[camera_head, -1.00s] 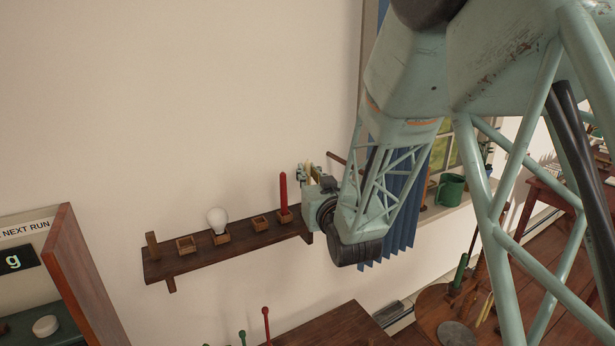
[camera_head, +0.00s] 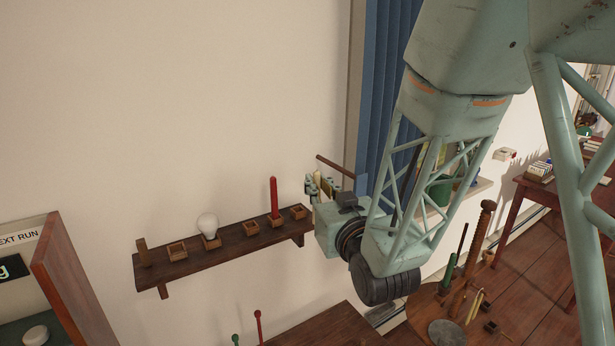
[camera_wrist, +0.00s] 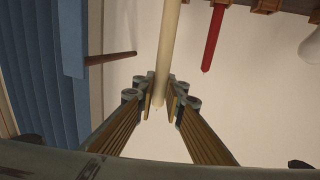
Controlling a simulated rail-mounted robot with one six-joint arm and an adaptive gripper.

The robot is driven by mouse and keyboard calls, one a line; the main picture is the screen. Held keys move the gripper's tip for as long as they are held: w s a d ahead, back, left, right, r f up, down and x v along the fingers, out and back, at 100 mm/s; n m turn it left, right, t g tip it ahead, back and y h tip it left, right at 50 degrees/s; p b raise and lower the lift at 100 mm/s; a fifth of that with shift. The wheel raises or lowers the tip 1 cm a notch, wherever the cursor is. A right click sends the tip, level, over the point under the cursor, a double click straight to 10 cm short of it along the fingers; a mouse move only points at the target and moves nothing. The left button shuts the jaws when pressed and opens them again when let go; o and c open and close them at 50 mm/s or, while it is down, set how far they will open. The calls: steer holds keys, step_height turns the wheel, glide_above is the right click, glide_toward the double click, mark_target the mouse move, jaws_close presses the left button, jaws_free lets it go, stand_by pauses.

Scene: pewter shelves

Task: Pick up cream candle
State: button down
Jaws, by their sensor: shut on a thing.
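The cream candle (camera_wrist: 168,50) is a long pale stick between the fingertips of my gripper (camera_wrist: 160,105) in the wrist view. My gripper is shut on it near its end. In the head view my gripper (camera_head: 318,190) is just right of the wall shelf (camera_head: 225,250), and only a small pale part of the candle shows there among the fingers. The candle appears clear of the shelf's holders.
A red candle (camera_head: 273,198) stands in a shelf holder, with a white bulb (camera_head: 208,226) to its left. Small wooden holders (camera_head: 298,212) on the shelf are empty. A brown rod (camera_head: 335,167) and a blue curtain (camera_head: 385,90) are close to my gripper.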

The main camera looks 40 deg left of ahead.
steer(key=shift+w+d+v, duration=0.1)
steer(key=shift+w+v, duration=0.05)
steer(key=shift+v, duration=0.9)
steer(key=shift+w+d+v, duration=0.15)
steer(key=shift+v, duration=0.9)
steer(key=shift+r, duration=0.15)
steer(key=w+d+f+m+t+h, duration=0.3)
steer(key=w+d, duration=0.9)
steer(key=w+d+f+m+t+h, duration=0.2)
steer(key=w+d+f+h, duration=0.1)
steer(key=w+d, duration=0.95)
steer(key=w+d+f+m+h, duration=0.2)
steer(key=w+d, duration=0.1)
steer(key=d, duration=0.9)
steer(key=w+d+f+m+t+h, duration=0.1)
steer(key=w+d+f+h, duration=0.2)
steer(key=d, duration=0.8)
steer(key=w+d+f+m+t+h, duration=0.1)
steer(key=w+d, duration=0.4)
steer(key=d, duration=0.7)
step_height(320, 180, down, 2)
steer(key=shift+w+d+m+h, duration=0.3)
steer(key=shift+m+h, duration=0.5)
steer(key=shift+h, duration=0.4)
